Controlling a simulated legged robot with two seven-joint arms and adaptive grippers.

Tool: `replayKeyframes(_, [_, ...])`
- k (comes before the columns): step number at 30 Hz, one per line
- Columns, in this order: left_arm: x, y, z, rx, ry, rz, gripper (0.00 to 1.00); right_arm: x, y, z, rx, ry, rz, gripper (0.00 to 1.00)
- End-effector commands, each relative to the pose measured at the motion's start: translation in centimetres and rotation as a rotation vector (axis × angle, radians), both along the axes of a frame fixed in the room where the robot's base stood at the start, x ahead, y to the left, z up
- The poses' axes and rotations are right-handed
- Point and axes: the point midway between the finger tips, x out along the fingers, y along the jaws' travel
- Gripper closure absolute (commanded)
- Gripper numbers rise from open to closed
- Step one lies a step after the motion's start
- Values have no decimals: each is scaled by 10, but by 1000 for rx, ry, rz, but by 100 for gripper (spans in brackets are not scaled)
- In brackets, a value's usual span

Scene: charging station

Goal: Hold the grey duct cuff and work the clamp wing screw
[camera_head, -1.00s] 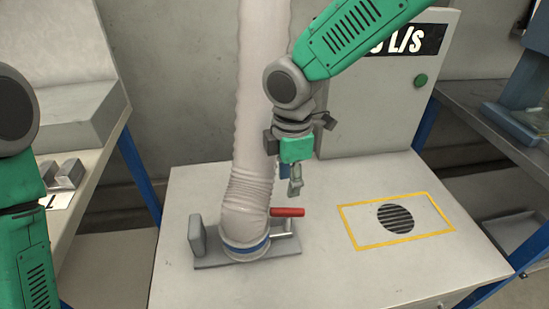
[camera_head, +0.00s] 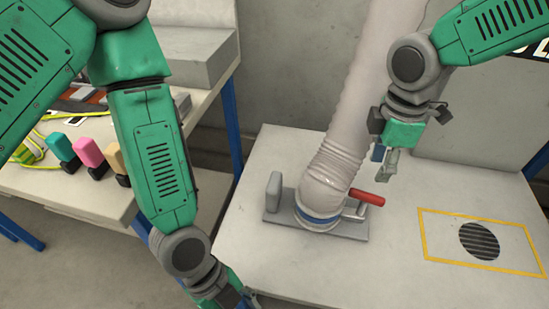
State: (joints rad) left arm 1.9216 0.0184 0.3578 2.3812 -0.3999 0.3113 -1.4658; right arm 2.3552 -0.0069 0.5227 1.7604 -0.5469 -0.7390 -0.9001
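The pale ribbed duct (camera_head: 345,150) comes down to a grey cuff with a blue band (camera_head: 318,221), seated on a grey base plate (camera_head: 350,233). A red-handled wing screw (camera_head: 366,197) sticks out on the cuff's right side. A grey upright tab (camera_head: 274,191) stands at the plate's left. My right gripper (camera_head: 388,170) hangs just above and right of the red handle, apart from it; its finger opening is too small to tell. My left gripper (camera_head: 235,300) is at the bottom edge, left of and nearer than the cuff, partly cut off.
A yellow-outlined square with a round dark grille (camera_head: 479,241) lies on the right of the bench top (camera_head: 285,265). At left, a side table holds teal (camera_head: 62,147), pink (camera_head: 89,151) and tan (camera_head: 116,156) blocks. A grey panel stands behind the bench.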

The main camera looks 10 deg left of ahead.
Motion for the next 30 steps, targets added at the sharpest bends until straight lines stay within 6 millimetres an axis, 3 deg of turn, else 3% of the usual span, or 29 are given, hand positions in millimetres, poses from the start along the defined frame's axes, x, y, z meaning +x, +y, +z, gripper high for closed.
replayKeyframes(1, [30,-9,7,-20,-81,-143,52,0,0,0,0,0,0,66])
replayKeyframes(3, [60,-18,19,-37,-173,-360,52,0,0,0,0,0,0,66])
replayKeyframes(5, [95,-19,30,-11,-234,-482,52,0,0,0,0,0,0,66])
replayKeyframes(9, [168,-18,70,69,-344,-740,52,0,0,0,0,0,0,66])
replayKeyframes(15, [239,-9,137,187,-421,-999,52,0,0,0,0,-1,0,66])
replayKeyframes(18, [258,-5,162,228,-435,-1075,52,0,0,0,0,0,0,66])
replayKeyframes(23, [272,-1,183,263,-440,-1135,52,0,0,0,0,0,0,66])
replayKeyframes(26, [273,0,181,268,-438,-1146,52,0,0,0,0,0,0,66])
replayKeyframes(30, [273,-1,162,267,-434,-1146,52,0,0,0,0,0,0,66])
